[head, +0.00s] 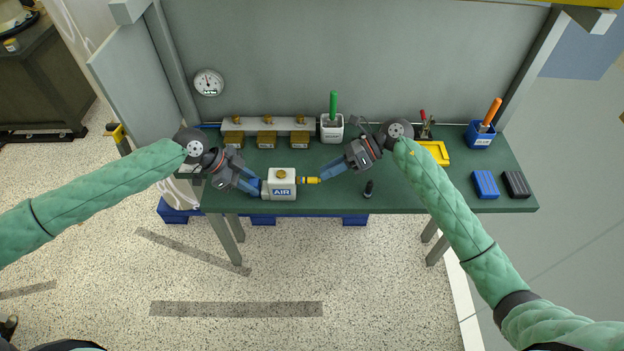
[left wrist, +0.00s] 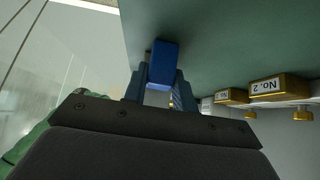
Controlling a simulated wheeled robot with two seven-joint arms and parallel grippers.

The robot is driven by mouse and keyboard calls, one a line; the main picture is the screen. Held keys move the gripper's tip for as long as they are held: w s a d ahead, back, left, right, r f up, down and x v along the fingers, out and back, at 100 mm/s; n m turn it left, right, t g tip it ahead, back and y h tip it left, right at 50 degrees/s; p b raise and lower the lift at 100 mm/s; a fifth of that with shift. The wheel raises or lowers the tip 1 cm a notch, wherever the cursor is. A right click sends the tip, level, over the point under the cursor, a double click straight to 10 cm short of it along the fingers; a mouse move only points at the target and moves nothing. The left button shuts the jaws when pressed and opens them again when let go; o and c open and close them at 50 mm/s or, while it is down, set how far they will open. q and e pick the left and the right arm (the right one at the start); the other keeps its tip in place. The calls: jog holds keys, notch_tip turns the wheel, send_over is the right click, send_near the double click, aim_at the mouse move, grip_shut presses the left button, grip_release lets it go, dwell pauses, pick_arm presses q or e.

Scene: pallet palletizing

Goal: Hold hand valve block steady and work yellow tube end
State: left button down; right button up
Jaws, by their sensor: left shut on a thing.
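The white hand valve block (head: 279,190), marked AIR and with a brass knob on top, sits near the front edge of the green bench. The yellow tube end (head: 312,180) sticks out from the block's right side. My right gripper (head: 322,176) has its blue fingertips at the outer end of the yellow piece; whether they grip it cannot be told.
A white manifold (head: 268,126) with several brass-topped blocks stands behind. A white cup (head: 332,128) holds a green-handled tool. A small black item (head: 368,189) stands right of the block. A yellow tray (head: 433,152), blue bin (head: 485,184) and black bin (head: 516,184) are at right.

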jog(key=shift+x, duration=2)
jog(key=shift+c, duration=0.2)
grip_shut()
